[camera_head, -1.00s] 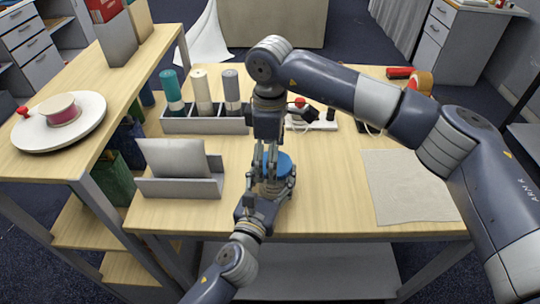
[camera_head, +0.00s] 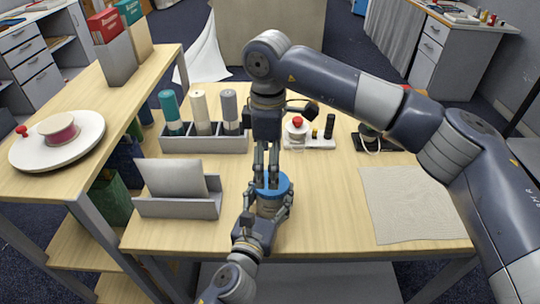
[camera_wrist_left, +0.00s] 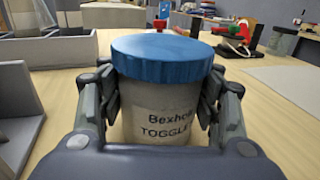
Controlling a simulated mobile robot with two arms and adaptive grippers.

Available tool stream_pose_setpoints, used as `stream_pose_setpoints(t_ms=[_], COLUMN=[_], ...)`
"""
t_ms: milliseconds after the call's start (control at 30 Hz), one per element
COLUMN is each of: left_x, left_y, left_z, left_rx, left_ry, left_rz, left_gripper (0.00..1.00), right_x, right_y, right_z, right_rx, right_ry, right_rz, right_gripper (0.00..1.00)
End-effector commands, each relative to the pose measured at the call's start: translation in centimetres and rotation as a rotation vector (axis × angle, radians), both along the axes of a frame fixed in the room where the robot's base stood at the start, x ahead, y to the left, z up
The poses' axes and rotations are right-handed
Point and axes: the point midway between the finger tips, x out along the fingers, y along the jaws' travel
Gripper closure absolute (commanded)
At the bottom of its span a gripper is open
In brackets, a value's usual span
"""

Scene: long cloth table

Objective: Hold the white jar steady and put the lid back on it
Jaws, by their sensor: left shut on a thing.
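The white jar (camera_wrist_left: 160,112) stands upright on the table, with printed text on its front. The blue lid (camera_wrist_left: 165,57) sits level on its top in the left wrist view. The lid also shows in the head view (camera_head: 282,187). My left gripper (camera_head: 268,208) is shut on the jar, one finger on each side below the lid. My right gripper (camera_head: 267,184) points straight down over the lid, its two fingers slightly apart with nothing between them. It does not show in the left wrist view, so its height above the lid is unclear.
A grey rack (camera_head: 204,143) with several cylinders and a grey holder (camera_head: 180,207) stand left of the jar. A white stand with a red-topped item (camera_head: 297,125) is behind. A pale mat (camera_head: 412,205) lies bare on the right. A side shelf (camera_head: 130,90) borders the left.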

Motion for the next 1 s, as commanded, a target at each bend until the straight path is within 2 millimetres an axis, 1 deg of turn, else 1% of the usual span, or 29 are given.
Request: stream_pose_setpoints(t_ms=[167, 1000], left_x=[0.0, 0.0], left_y=[0.0, 0.0], left_z=[0.0, 0.0], left_rx=[0.0, 0.0], left_ry=[0.0, 0.0], left_rz=[0.0, 0.0], left_gripper=[1.0, 1.0], right_x=[0.0, 0.0], right_y=[-0.1, -0.3], right_z=[0.2, 1.4], right_rx=[-0.001, -0.004], right_ry=[0.0, 0.001], right_rz=[0.239, 1.634], right_gripper=[0.14, 0.14])
